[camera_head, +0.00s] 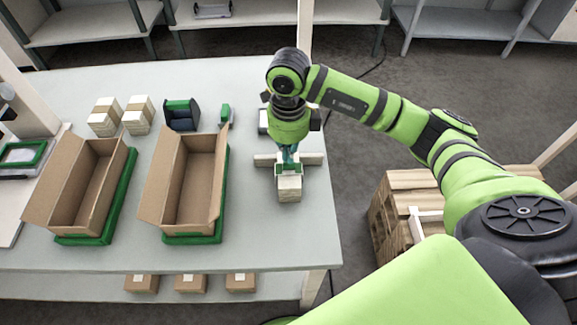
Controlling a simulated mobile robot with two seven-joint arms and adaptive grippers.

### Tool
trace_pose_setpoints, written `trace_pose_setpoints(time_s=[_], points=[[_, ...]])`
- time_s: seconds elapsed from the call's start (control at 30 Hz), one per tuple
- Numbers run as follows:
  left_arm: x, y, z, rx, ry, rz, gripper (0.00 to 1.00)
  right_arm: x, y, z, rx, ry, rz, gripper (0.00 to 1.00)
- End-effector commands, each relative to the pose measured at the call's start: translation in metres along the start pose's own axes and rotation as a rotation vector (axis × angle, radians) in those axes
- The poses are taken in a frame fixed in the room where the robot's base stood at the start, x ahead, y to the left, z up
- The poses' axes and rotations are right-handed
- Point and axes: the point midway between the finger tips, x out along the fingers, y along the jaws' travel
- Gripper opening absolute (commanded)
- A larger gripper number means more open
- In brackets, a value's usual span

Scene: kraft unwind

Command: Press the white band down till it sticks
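My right gripper (288,153) points down at the right part of the table, over a small pale block or stack (289,188) with a green holder around it. A pale strip (311,159), perhaps the white band, runs crosswise behind the block and passes under the gripper. The fingers are small and partly hidden by the wrist, so I cannot tell whether they are open or touching the band. My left gripper is not in view.
Two open cardboard boxes (65,193) (158,190) stand in green trays on the grey table (190,75). Paper-banded stacks (137,114) and a dark blue dispenser-like object (181,115) stand behind them. A wooden pallet stack (391,222) is on the floor at right.

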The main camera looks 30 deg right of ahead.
Motion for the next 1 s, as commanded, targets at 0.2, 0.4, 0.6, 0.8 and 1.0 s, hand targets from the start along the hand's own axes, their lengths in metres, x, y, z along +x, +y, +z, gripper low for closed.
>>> trace_pose_setpoints(time_s=[0.2, 0.4, 0.6, 0.8, 1.0], points=[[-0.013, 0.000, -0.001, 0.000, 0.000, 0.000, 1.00, -0.022, -0.001, 0.000, 0.000, -0.002, -0.002, 0.00], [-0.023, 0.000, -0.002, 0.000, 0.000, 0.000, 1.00, -0.038, -0.001, 0.001, 0.000, -0.003, -0.003, 0.00], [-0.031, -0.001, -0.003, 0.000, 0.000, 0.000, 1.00, -0.053, -0.001, 0.001, 0.000, -0.004, -0.002, 0.00], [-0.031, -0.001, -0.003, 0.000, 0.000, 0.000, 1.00, -0.055, -0.001, 0.000, 0.001, -0.003, -0.002, 0.00], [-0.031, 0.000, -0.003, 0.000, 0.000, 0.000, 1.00, -0.055, -0.001, 0.000, 0.001, -0.003, -0.002, 0.00]])
